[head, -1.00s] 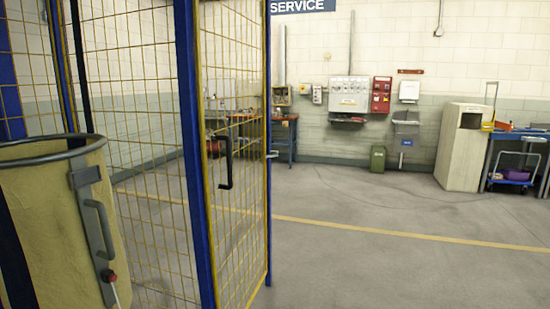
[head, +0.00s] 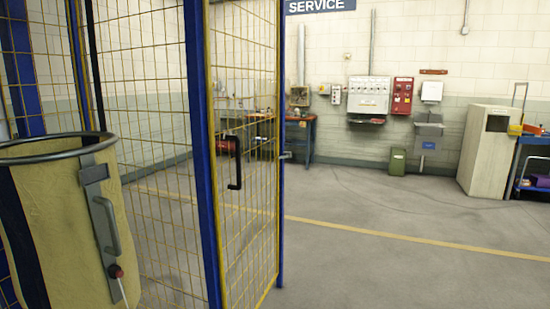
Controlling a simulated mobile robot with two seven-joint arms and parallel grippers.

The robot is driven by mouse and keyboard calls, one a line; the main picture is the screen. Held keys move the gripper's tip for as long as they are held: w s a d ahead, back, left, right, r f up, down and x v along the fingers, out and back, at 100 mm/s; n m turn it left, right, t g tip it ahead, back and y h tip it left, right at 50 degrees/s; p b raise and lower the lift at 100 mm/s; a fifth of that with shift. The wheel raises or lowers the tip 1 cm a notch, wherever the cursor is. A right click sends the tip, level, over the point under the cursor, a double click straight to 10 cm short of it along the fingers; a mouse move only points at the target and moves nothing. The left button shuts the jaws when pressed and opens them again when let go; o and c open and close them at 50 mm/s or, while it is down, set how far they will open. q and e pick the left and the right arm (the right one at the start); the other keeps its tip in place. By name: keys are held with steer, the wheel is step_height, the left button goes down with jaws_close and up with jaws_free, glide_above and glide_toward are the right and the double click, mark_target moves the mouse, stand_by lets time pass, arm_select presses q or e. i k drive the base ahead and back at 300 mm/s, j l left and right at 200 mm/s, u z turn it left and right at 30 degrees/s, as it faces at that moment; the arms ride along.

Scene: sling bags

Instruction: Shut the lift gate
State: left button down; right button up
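The lift gate (head: 246,208) is a yellow wire-mesh panel in a yellow frame, at the centre-left of the head view. It stands at an angle between a near blue post (head: 203,150) and a farther blue post (head: 281,150). A black handle (head: 236,170) is on the mesh. A small metal latch piece (head: 286,155) sticks out by the far post. I cannot tell for sure whether the gate is open or shut. Neither of my grippers shows.
A tan sling bag (head: 70,225) with a dark rim and a grey side handle (head: 108,225) stands close at the left, by more mesh fencing (head: 155,110). The grey floor (head: 390,270) on the right is clear.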

mark_target(238, 187)
steer(key=i+u, duration=0.1)
steer(key=u, duration=0.95)
steer(key=i+l+u, duration=0.1)
steer(key=l+u, duration=0.3)
steer(key=i+l+u, duration=0.1)
steer(key=l+u, duration=0.75)
steer(key=l, duration=0.25)
steer(key=l+u, duration=0.15)
steer(key=l, duration=0.7)
steer(key=k+l+u, duration=0.1)
steer(key=l, duration=0.75)
